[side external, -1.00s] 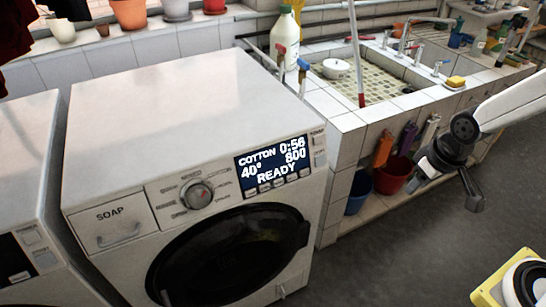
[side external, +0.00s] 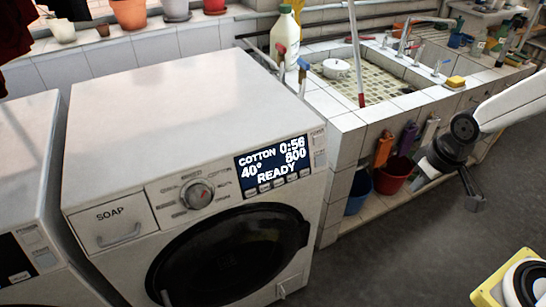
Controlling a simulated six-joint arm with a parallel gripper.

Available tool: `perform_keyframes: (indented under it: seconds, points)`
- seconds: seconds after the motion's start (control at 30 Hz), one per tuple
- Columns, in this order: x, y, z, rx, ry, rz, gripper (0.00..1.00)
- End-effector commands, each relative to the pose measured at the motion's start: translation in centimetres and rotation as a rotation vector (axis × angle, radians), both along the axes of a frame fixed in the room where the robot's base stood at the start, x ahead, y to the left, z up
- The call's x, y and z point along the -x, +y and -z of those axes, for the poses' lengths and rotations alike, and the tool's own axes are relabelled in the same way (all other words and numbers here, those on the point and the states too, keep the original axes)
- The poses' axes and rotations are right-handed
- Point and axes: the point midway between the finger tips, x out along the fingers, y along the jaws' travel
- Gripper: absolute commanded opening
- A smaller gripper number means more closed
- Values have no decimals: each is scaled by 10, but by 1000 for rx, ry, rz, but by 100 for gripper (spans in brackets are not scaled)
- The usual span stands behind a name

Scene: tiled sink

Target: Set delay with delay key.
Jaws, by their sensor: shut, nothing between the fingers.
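A white washing machine (side external: 160,110) stands at the left. Its dark display (side external: 271,164) reads COTTON, 0:56, 40°, 800 and READY. A row of small keys (side external: 278,184) sits just under the display; their labels are too small to read, so I cannot tell which is the delay key. A round dial (side external: 198,195) and the soap drawer (side external: 119,228) are left of the display. My gripper (side external: 475,202) is shut and empty, pointing down in the air at the right, well apart from the panel.
A tiled sink (side external: 345,118) stands behind, to the right of the machine, with a yellow sponge (side external: 456,82) on its edge. A red bucket (side external: 393,176) and a blue bucket (side external: 358,192) are below. The space between gripper and panel looks open.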

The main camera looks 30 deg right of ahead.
Motion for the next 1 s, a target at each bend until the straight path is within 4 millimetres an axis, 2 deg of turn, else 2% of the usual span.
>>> perform_keyframes:
  seconds: [0.77, 1.0]
  points:
    - [0, 0, 0, 0, -1, 0, 0]
    - [-9, 0, 3, 9, -28, -20, 0]
